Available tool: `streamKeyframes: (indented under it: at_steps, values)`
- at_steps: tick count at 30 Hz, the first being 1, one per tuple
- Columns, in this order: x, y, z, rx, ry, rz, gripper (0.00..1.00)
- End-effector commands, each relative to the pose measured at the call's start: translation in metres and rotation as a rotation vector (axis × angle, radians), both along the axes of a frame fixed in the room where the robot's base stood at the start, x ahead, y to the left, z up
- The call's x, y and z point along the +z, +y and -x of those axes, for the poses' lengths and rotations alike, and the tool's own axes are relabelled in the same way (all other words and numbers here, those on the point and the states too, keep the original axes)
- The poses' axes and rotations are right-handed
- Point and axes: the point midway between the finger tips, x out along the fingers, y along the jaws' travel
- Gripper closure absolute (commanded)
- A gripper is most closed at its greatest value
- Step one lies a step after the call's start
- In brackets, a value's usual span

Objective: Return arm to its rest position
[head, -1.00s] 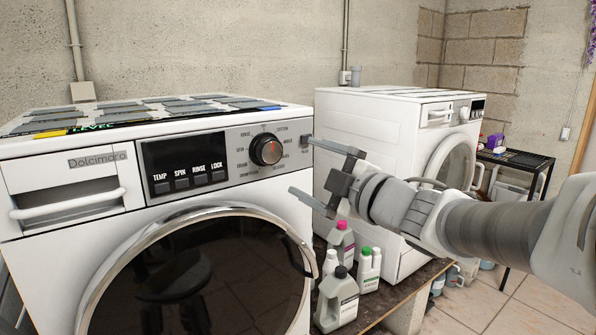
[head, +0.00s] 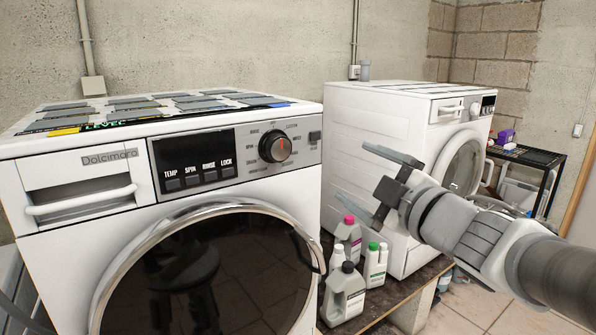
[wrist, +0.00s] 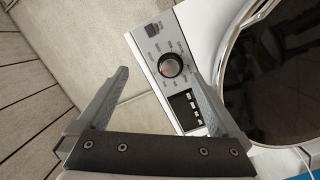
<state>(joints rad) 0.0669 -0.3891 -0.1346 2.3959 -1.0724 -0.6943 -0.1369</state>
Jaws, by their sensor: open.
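My gripper (head: 384,192) is open and empty. In the head view it is in the air to the right of the near washing machine (head: 90,218), in front of the second machine's side. It touches nothing that I can see. In the wrist view, my gripper (wrist: 160,100) has its two fingers spread wide, and the washer's control panel with its round dial (wrist: 170,65) shows beyond and between them. In the head view the dial (head: 275,146) is on the panel, right of the dark display. The round door of the near washer looks closed.
A second white machine (head: 365,130) stands behind my gripper. Several detergent bottles (head: 345,290) stand on a low plinth (head: 410,305) between the machines, below my gripper. A black rack (head: 535,157) stands at the far right. The air above the machines is clear.

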Motion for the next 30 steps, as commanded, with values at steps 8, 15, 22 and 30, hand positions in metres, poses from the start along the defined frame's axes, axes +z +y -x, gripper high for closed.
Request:
streamKeyframes:
  at_steps: [8, 15, 22, 30]
  values:
    - [-0.027, -0.067, 0.016, -0.423, 0.237, -0.23, 0.0]
    - [-0.085, -0.088, 0.07, -0.699, 0.553, -0.457, 0.0]
    - [-0.141, -0.065, 0.143, -0.853, 0.915, -0.635, 0.0]
    - [-0.125, -0.035, 0.193, -0.9, 1.158, -0.711, 0.0]
